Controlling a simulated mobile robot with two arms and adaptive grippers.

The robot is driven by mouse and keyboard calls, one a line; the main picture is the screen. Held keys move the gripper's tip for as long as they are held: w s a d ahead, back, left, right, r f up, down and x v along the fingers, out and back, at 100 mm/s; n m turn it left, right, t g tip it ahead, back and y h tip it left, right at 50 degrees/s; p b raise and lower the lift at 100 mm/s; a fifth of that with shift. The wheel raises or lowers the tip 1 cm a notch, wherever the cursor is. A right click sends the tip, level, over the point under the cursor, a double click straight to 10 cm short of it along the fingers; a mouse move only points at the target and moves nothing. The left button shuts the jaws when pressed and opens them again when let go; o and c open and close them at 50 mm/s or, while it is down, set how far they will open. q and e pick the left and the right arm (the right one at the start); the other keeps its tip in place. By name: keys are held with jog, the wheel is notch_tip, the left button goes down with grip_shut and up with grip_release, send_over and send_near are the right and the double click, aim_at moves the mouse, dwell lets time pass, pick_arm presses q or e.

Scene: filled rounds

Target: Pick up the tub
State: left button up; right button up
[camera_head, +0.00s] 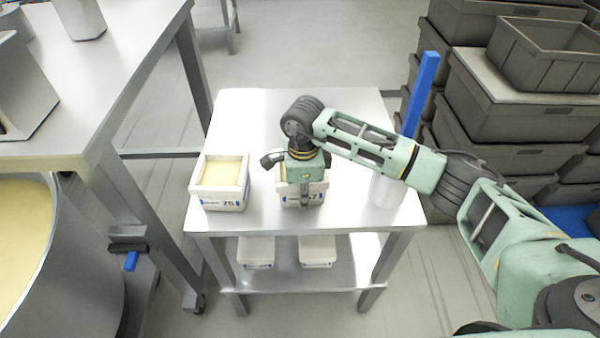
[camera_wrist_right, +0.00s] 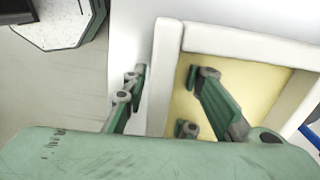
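A white square tub (camera_head: 288,193) with a pale yellow filling stands on the small metal table (camera_head: 255,115). My right gripper (camera_head: 302,188) is right over it and hides much of it. In the right wrist view the tub's wall (camera_wrist_right: 163,75) lies between the parted fingers (camera_wrist_right: 165,97). One finger is outside the wall and the other is over the yellow filling; I cannot tell whether either touches. A second similar tub (camera_head: 220,200) stands to the left on the same table. My left gripper is not in view.
More white tubs (camera_head: 318,250) sit on the lower shelf. Grey crates (camera_head: 500,110) are stacked at right. A larger metal table (camera_head: 75,75) and a vat (camera_head: 75,265) are at left.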

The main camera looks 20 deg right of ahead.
jog(key=shift+f, duration=0.35)
jog(key=shift+c, duration=0.4)
grip_shut()
jog(key=shift+w+r, duration=0.1)
jog(key=shift+r, duration=0.05)
